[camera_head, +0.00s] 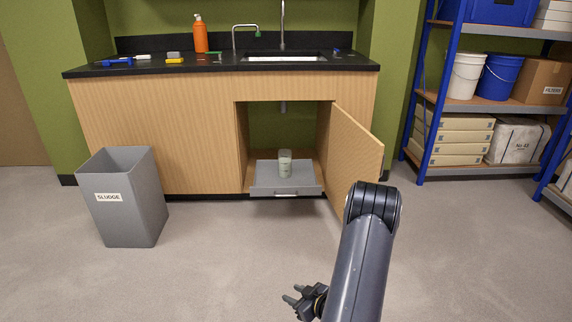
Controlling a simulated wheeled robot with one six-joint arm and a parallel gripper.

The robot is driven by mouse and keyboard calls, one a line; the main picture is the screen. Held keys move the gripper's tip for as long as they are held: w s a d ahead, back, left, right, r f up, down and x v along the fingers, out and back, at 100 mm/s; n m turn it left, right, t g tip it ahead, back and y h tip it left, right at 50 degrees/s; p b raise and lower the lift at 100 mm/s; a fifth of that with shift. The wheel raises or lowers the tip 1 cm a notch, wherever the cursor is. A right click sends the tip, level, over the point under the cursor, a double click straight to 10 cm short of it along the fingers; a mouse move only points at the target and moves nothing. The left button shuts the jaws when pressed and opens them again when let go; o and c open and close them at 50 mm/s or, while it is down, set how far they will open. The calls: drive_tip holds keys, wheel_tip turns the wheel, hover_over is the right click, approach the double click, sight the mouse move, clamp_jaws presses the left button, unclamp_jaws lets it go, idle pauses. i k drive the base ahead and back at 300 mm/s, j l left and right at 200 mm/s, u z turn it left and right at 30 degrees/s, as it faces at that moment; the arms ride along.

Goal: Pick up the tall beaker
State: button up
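The tall beaker (285,164) stands upright in the grey pull-out tray (262,183) at the bottom of the open cabinet under the sink. It is pale and translucent, with faint markings too small to read. My gripper (291,294) is low at the bottom middle of the picture, in front of the cabinet and well apart from the beaker. Its two fingertips point left with a gap between them, and nothing shows between them.
The cabinet door (353,155) stands open to the right of the tray. A grey bin (125,205) labelled SLUDGE stands at left. Blue shelving (430,130) is at right. The floor (225,250) before the cabinet is clear. Tools lie on the black counter (215,66).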

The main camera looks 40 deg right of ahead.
sight(284, 156)
drive_tip(key=i+l+z, duration=0.2)
drive_tip(key=i+l, duration=0.25)
drive_tip(key=i, duration=0.25)
drive_tip(key=i+l+z, duration=0.15)
drive_tip(key=i+l, duration=0.15)
drive_tip(key=i, duration=0.4)
drive_tip(key=i+l+z, duration=0.2)
drive_tip(key=i, duration=0.55)
drive_tip(key=i+l+z, duration=0.2)
drive_tip(key=i, duration=0.5)
